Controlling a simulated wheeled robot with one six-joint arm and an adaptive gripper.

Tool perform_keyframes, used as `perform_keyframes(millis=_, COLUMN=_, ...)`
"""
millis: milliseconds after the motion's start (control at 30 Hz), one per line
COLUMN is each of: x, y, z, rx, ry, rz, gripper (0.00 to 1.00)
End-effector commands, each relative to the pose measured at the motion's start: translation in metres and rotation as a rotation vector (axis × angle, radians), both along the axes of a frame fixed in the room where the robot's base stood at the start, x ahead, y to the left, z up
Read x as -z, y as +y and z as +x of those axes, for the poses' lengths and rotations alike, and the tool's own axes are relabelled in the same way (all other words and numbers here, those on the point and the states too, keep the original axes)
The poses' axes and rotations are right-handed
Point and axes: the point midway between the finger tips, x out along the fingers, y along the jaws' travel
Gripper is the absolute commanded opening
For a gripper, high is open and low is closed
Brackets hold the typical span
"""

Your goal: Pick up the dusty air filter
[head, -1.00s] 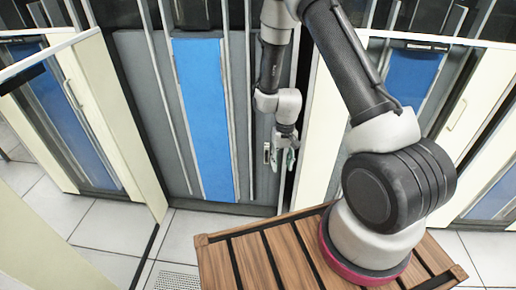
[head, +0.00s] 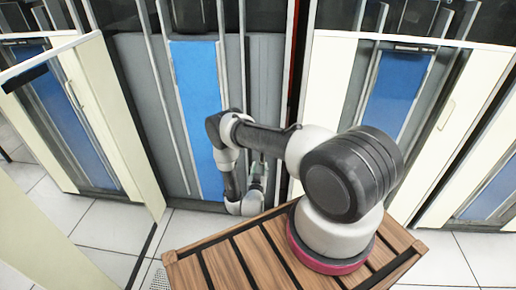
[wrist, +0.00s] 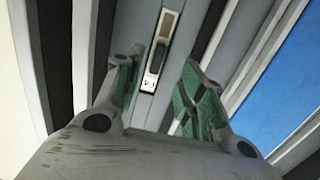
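I cannot make out the dusty air filter for certain. In the wrist view a narrow framed slot (wrist: 157,50) in a grey panel holds a beige strip (wrist: 168,24) at its far end, which may be the filter. A small pale piece with dark marks sits at its near end. My gripper (wrist: 160,68) is open, its green-padded fingers apart on either side of the slot's near end, with nothing visible between them. In the head view my gripper (head: 257,176) hangs low before the grey cabinet front, right of the blue panel (head: 203,110); the slot is not visible there.
An open cream cabinet door (head: 115,120) stands at the left. Another cream panel (head: 327,90) and a second blue panel (head: 397,90) are at the right. Pale tiled floor (head: 195,228) shows below the cabinets. Upright grey rails flank the slot in the wrist view.

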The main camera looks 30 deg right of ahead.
Motion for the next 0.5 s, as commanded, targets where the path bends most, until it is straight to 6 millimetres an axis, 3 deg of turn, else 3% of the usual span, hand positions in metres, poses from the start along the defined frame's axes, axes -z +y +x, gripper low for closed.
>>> perform_keyframes(millis=133, x=-0.020, y=-0.002, z=0.004, rx=-0.002, ry=-0.074, rz=-0.044, gripper=0.39)
perform_keyframes(millis=500, x=-0.018, y=-0.033, z=0.042, rx=-0.002, ry=-0.079, rz=-0.044, gripper=0.39)
